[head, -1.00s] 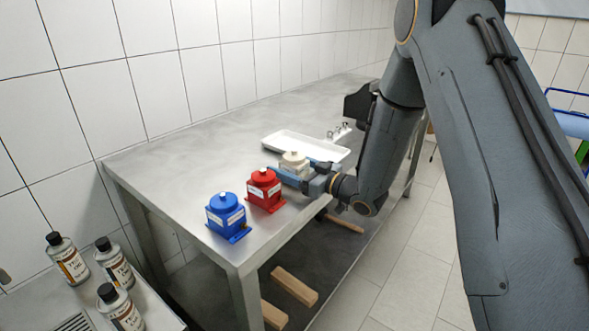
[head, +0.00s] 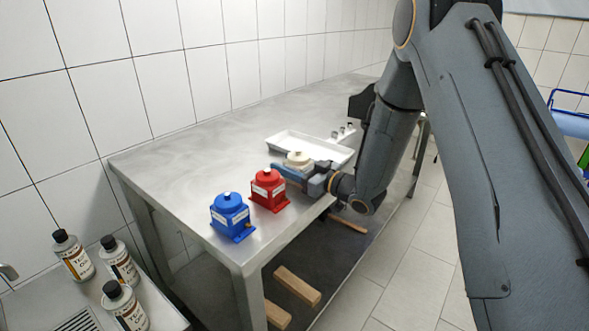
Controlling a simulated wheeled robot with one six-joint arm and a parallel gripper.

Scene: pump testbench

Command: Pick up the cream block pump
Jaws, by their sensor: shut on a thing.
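The cream block pump (head: 298,158) is on the metal table near its right edge, with its round top showing above my gripper. My gripper (head: 290,175) is shut on the cream pump, with its blue fingers around the pump's body. The fingers hide most of the lower body, so I cannot tell whether the pump is clear of the table top. A red block pump (head: 269,190) stands just left of my gripper, and a blue block pump (head: 231,216) stands further left.
A white tray (head: 283,144) lies right behind the cream pump. Small metal fittings (head: 345,131) stand beyond it. The table's back left part (head: 200,155) is clear. Wooden blocks (head: 297,286) lie on the lower shelf. Several labelled bottles (head: 120,262) stand at lower left.

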